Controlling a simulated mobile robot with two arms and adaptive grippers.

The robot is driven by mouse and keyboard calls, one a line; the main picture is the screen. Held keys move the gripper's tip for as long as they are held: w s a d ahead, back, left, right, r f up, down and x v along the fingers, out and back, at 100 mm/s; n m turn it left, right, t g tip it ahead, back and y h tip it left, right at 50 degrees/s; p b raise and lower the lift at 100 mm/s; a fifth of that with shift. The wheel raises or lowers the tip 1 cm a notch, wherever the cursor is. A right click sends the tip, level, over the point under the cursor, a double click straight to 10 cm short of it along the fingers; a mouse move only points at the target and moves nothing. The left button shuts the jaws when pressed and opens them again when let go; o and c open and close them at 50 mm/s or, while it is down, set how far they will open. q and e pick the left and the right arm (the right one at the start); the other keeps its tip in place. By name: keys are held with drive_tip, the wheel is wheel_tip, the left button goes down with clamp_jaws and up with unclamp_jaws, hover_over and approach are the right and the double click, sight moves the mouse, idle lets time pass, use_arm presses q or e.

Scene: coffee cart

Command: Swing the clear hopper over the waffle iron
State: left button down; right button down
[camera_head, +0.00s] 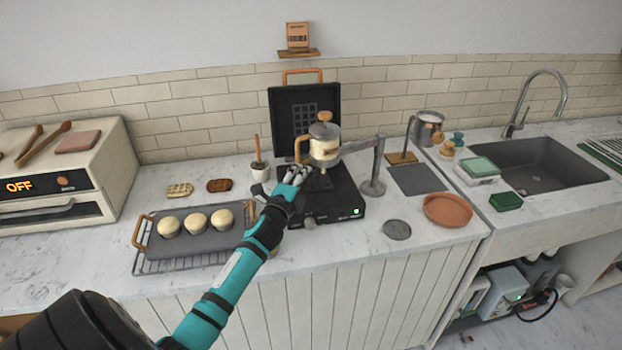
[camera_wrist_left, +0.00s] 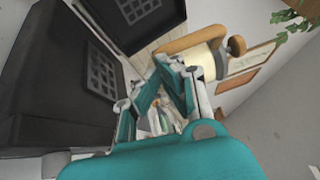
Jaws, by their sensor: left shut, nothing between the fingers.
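The hopper (camera_head: 325,150) is a cream-and-clear canister with a wooden knob and a tan side handle (camera_head: 302,149). It hangs from an arm on a grey post (camera_head: 374,170) and appears above the waffle iron's base. The black waffle iron (camera_head: 345,200) has its lid (camera_head: 303,115) raised and a green light on its front. My left gripper (camera_head: 297,174) is shut and empty, just below the handle in the head view; contact is unclear. In the left wrist view, the gripper (camera_wrist_left: 168,92) is near the hopper (camera_wrist_left: 205,62) and its handle (camera_wrist_left: 190,40). My right gripper is out of view.
A tray (camera_head: 190,243) with several buns is left of the iron. A small pot (camera_head: 260,171) stands beside it. A terracotta dish (camera_head: 447,210), a grey disc (camera_head: 397,229) and a metal pitcher (camera_head: 430,126) are to the right, before the sink (camera_head: 560,165).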

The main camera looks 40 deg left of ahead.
use_arm(q)
drive_tip(key=w+a+m+h+b, duration=0.3)
drive_tip(key=a+h, duration=0.2)
drive_tip(key=a, duration=0.2)
drive_tip(key=shift+w+a+t, duration=0.25)
drive_tip(key=shift+t, duration=0.15)
drive_tip(key=shift+b, duration=0.3)
